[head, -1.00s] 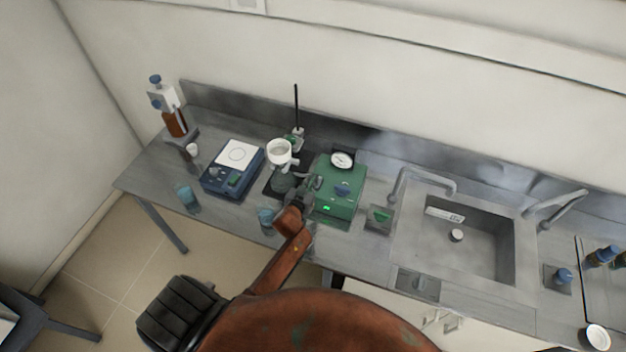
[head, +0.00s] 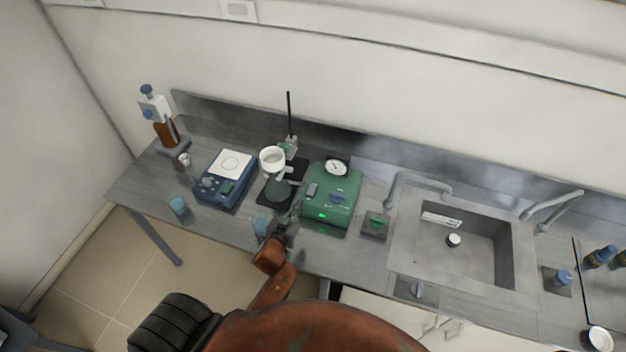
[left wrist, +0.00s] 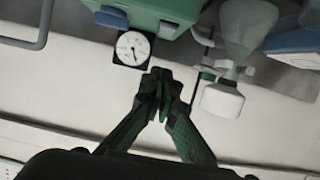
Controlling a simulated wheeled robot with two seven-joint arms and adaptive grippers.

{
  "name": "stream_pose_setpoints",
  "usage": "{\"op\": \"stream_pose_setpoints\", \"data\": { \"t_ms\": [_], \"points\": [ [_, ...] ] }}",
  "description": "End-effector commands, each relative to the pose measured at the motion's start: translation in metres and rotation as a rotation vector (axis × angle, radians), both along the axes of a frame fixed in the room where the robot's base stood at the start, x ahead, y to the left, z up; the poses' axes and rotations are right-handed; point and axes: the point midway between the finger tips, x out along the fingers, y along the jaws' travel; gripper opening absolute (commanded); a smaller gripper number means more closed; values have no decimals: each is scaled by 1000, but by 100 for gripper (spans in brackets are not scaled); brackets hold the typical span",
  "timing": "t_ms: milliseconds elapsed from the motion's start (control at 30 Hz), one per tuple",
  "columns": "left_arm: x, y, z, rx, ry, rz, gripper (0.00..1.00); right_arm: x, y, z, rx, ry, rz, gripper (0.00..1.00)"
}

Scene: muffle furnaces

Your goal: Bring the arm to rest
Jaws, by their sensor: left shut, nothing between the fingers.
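My left gripper (head: 290,216) is over the bench's front part, just in front of the green pump box (head: 331,199) and the filter flask (head: 277,187). In the left wrist view its fingers (left wrist: 160,88) are together with nothing between them. That view shows the box's round gauge (left wrist: 132,48) and the flask with its white funnel (left wrist: 221,100) beyond the fingertips. My left arm (head: 272,262) reaches up from the bottom of the head view. My right gripper is not in view.
A blue hotplate (head: 228,179) stands left of the flask. Blue beakers (head: 178,206) (head: 260,226) stand along the front edge. A dispenser bottle (head: 164,128) is at the back left. A sink (head: 468,250) is on the right. A thin stand rod (head: 289,115) rises behind the flask.

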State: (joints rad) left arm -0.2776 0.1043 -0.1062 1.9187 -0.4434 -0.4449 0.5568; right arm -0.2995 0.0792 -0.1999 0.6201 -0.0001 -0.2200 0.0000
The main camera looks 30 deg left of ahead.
Motion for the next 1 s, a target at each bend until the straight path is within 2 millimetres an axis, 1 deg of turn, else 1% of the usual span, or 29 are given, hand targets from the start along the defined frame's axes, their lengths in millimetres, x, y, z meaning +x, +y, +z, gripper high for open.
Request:
{"op": "stream_pose_setpoints", "data": {
  "t_ms": [167,233,267,333,367,467,500,600,700,800,1000],
  "points": [
    [0,0,0,0,1,0,0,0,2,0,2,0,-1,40],
    [-3,2,-1,1,12,6,0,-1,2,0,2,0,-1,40],
    [-7,4,-3,2,25,12,0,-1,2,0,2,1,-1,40],
    [-20,10,-9,5,75,32,0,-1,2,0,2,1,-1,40],
    [-29,14,-13,6,107,43,0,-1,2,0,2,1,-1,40],
    [-70,23,-29,9,258,72,0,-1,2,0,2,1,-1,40],
    [-89,25,-36,11,326,76,0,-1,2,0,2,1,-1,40],
    [-130,24,-48,9,471,64,0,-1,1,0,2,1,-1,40],
    [-163,19,-55,7,581,40,0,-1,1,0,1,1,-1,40],
    [-191,13,-59,5,670,11,0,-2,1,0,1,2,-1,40],
    [-241,0,-61,2,819,-57,0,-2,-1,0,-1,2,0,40]
  ]
}}
